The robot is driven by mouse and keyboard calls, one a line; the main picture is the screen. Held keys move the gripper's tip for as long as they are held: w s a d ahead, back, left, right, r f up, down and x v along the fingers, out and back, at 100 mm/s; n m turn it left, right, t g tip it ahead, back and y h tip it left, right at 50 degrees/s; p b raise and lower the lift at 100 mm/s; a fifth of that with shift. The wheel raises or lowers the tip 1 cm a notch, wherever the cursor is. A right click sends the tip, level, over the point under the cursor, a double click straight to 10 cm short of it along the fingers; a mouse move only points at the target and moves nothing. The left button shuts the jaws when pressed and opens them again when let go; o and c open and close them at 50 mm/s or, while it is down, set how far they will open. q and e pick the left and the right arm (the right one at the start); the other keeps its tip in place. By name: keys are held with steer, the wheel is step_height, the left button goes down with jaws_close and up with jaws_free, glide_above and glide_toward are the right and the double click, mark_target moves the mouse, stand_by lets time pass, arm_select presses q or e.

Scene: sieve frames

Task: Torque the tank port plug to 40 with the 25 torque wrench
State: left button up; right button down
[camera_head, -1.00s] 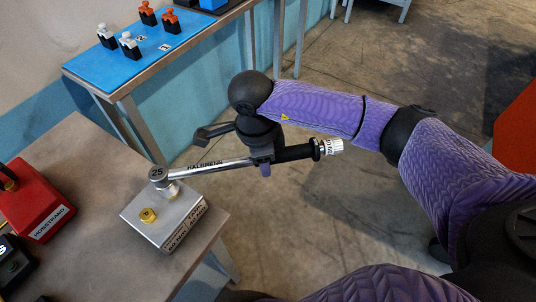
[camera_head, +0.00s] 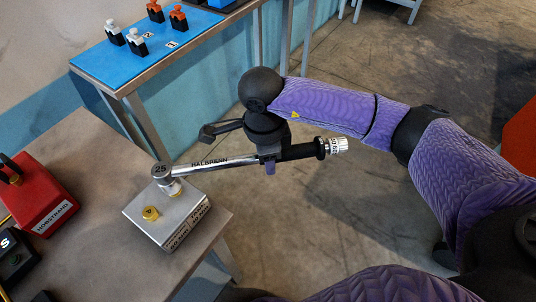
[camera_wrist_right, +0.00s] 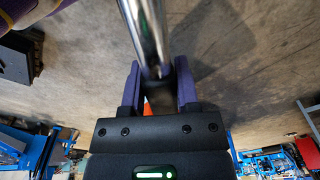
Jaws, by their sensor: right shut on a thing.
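The torque wrench (camera_head: 225,162) is chrome with a black grip, a white scale end and "25" on its round head. My right gripper (camera_head: 268,160) is shut on it near the grip; the shaft also shows between the fingers in the right wrist view (camera_wrist_right: 158,75). The wrench head sits over a fitting at the back of the metal tank block (camera_head: 165,225), which has printed labels on its side. A brass hex plug (camera_head: 151,213) is on the block's top, in front of the wrench head and apart from it. The fitting under the head is mostly hidden. My left gripper is out of view.
A red Horstrand case (camera_head: 45,195) and a dark device (camera_head: 15,255) stand at the left of the grey table (camera_head: 100,150). A blue-topped bench (camera_head: 105,62) behind carries several white and orange-topped pieces. Open floor lies right of the table.

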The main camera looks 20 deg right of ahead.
steer(key=shift+f+b, duration=0.8)
steer(key=shift+f, duration=0.15)
stand_by(0.5)
steer(key=c, duration=0.9)
jaws_free()
jaws_close()
